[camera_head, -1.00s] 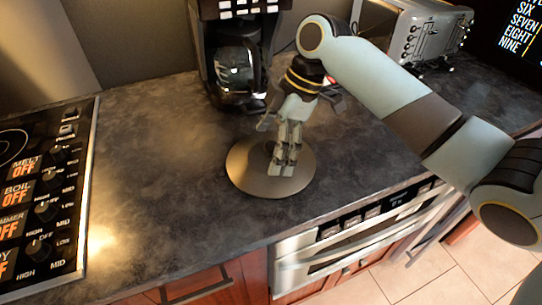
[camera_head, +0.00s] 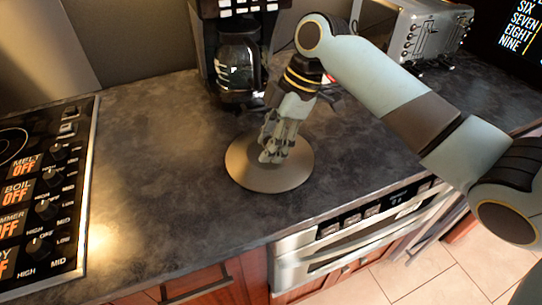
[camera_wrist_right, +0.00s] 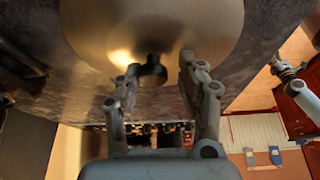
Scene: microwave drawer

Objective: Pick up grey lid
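The grey lid (camera_head: 243,172) is a round, flat metal disc on the dark counter, below the coffee maker in the head view. It fills the top of the right wrist view (camera_wrist_right: 105,25), where its dark knob (camera_wrist_right: 153,70) shows. My right gripper (camera_head: 270,156) is over the middle of the lid and hides the knob in the head view. In the right wrist view its two fingers (camera_wrist_right: 160,67) are apart, one on each side of the knob, with visible gaps.
A coffee maker (camera_head: 238,65) stands behind the lid, and a toaster (camera_head: 410,28) stands at the back right. A stovetop (camera_head: 45,190) is at the left. The counter (camera_head: 165,170) between stovetop and lid is clear. The counter's front edge lies close to the lid.

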